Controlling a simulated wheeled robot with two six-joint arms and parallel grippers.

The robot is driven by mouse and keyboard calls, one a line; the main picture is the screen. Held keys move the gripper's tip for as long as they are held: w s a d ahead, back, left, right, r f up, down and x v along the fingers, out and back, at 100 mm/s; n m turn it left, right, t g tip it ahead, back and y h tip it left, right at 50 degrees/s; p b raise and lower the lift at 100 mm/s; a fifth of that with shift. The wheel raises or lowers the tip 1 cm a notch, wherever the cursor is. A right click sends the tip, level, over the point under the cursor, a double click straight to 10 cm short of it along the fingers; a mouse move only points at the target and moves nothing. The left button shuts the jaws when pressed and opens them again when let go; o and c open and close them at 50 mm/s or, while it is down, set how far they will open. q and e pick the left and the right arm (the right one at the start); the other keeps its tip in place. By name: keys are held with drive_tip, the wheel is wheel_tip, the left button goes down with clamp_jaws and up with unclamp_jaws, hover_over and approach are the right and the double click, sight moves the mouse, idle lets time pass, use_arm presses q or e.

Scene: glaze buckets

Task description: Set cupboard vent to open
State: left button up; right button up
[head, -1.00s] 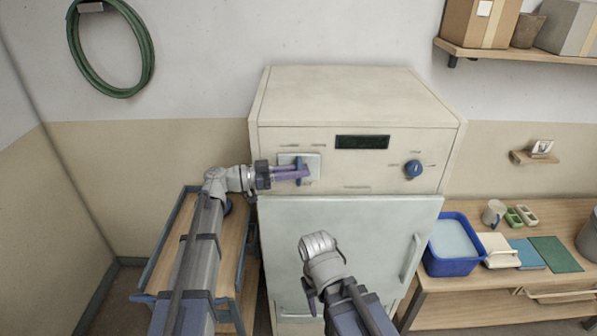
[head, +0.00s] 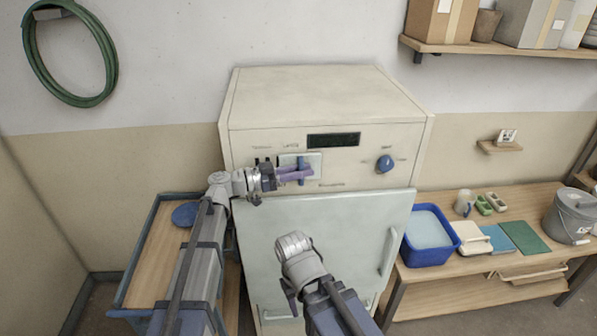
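The cream cupboard (head: 260,105) stands ahead with a control panel on its upper front. Its vent slide is a pale plate (head: 315,160) with an upright blue tab (head: 301,161). Dark vent slots (head: 262,161) show just left of the plate. My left gripper (head: 300,174) reaches in from the left along the panel. Its purple fingers appear shut on the blue tab, and they partly hide it.
A blue knob (head: 385,164) and a dark display (head: 333,140) are on the panel. A wooden cart (head: 160,255) stands at left. At right, a bench (head: 545,200) holds a blue tub (head: 430,258) and a grey bucket (head: 571,215). A shelf (head: 500,48) hangs above.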

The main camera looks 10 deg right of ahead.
use_arm(q)
drive_tip(key=shift+o, duration=0.6)
drive_tip(key=shift+d, duration=0.25)
drive_tip(key=s+a, duration=0.1)
drive_tip(key=a, duration=0.6)
drive_tip(key=shift+s+a, duration=0.25)
drive_tip(key=shift+a, duration=0.15)
